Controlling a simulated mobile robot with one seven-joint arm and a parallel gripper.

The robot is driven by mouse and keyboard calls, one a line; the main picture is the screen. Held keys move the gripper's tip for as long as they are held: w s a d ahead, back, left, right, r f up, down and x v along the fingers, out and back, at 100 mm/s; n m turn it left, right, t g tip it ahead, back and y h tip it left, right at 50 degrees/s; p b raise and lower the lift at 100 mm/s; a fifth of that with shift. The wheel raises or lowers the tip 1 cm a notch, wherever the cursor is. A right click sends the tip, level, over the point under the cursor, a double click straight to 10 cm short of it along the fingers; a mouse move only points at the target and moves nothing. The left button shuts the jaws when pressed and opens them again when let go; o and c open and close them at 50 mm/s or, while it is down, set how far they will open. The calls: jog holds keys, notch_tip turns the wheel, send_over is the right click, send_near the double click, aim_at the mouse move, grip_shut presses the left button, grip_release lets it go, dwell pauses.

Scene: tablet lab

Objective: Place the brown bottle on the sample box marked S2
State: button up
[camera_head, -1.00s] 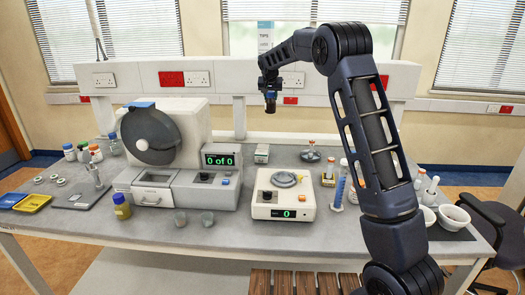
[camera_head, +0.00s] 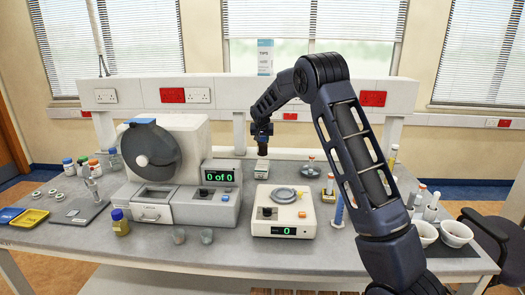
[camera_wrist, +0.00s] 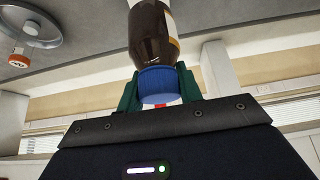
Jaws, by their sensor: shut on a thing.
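The brown bottle (camera_wrist: 150,35) with a blue cap (camera_wrist: 157,85) is large in the wrist view. The green fingers of my gripper (camera_wrist: 157,94) are shut on it at the cap. In the head view my gripper (camera_head: 262,132) is at the back middle of the bench, with the dark bottle (camera_head: 263,150) hanging upright below it. A small pale box (camera_head: 262,168) stands directly below, behind the balance. Its marking is too small to read, so I cannot tell if it is S2. I cannot tell whether the bottle touches it.
A balance (camera_head: 283,224) stands in front of the box, with a large white machine (camera_head: 190,140) to the left. A ring-shaped stand (camera_head: 311,171) is close on the right and also shows in the wrist view (camera_wrist: 32,27). A shelf (camera_head: 330,146) runs behind.

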aim_at(262, 149)
jog(key=shift+f, duration=2.8)
jog(key=o, duration=1.1)
jog(key=shift+f, duration=0.15)
jog(key=v, duration=1.2)
jog(key=shift+r, duration=0.2)
